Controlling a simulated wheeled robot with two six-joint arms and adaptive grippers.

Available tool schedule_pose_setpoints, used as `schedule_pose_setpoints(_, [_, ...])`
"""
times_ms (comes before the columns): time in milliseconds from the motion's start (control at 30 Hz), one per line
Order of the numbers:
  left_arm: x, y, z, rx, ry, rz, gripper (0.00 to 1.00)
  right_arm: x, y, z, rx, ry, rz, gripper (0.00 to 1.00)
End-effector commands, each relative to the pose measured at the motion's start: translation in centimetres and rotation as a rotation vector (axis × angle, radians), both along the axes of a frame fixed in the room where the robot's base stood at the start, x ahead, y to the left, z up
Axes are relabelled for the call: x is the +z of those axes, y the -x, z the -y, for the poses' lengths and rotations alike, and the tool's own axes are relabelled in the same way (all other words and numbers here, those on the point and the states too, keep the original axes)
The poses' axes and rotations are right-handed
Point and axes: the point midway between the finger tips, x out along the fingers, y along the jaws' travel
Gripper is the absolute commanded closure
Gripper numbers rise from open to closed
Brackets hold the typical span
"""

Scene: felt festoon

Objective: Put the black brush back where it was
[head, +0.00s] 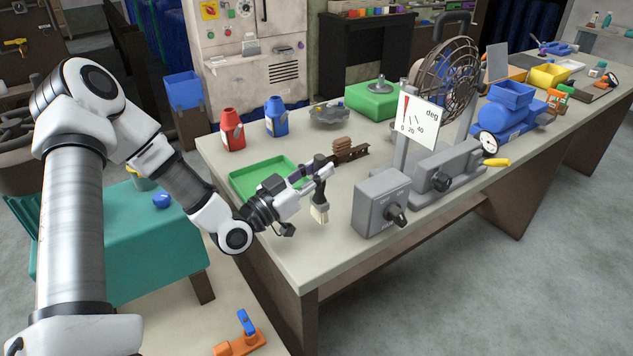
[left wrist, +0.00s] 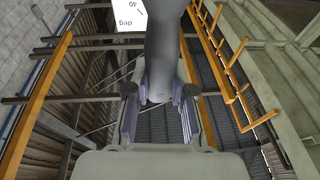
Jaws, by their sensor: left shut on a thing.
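My left gripper (head: 316,173) is shut on the black brush (head: 320,213) above the near left part of the workbench. The brush hangs roughly upright, its dark handle end up and its pale bristles down. Its dark grey handle (left wrist: 165,45) fills the space between the fingers (left wrist: 160,100) in the left wrist view. The bristles look clear of the bench top, though the exact gap is hard to tell. A green tray (head: 242,184) lies on the bench to the left, partly behind my gripper. My right gripper is not in view.
A grey switch box (head: 376,208) with a knob stands right of the brush. A brown rail piece (head: 350,153) lies behind it. Red (head: 232,137) and blue (head: 276,125) bottles stand further back. The bench's near left corner (head: 300,262) is clear.

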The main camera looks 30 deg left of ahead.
Motion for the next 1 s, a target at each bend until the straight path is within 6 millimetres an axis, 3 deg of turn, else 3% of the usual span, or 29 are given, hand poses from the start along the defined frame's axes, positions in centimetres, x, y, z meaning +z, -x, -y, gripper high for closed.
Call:
schedule_pose_setpoints(67, [0.1, 1.0, 0.3, -0.001, 0.003, -0.001, 1.00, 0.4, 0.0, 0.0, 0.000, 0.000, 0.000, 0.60])
schedule_pose_setpoints(200, [-3.0, 1.1, 0.4, -0.001, -0.004, -0.004, 1.00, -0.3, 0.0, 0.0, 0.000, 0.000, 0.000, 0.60])
schedule_pose_setpoints(267, [-3.6, 1.1, 0.4, -0.001, -0.003, -0.002, 1.00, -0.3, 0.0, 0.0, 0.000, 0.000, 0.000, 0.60])
schedule_pose_setpoints(667, [-4.3, 1.1, 0.4, 0.000, -0.001, 0.001, 1.00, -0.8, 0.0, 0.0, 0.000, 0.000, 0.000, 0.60])
schedule_pose_setpoints(700, [-4.3, 1.1, 0.4, 0.000, -0.001, 0.000, 0.74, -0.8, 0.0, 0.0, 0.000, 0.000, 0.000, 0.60])
schedule_pose_setpoints(767, [-4.2, 1.1, 0.4, 0.000, -0.001, 0.000, 0.53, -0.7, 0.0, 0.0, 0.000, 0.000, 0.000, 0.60])
schedule_pose_setpoints(1000, [-4.1, 1.1, 0.4, 0.000, -0.001, 0.000, 0.53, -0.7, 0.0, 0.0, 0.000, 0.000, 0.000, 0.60])
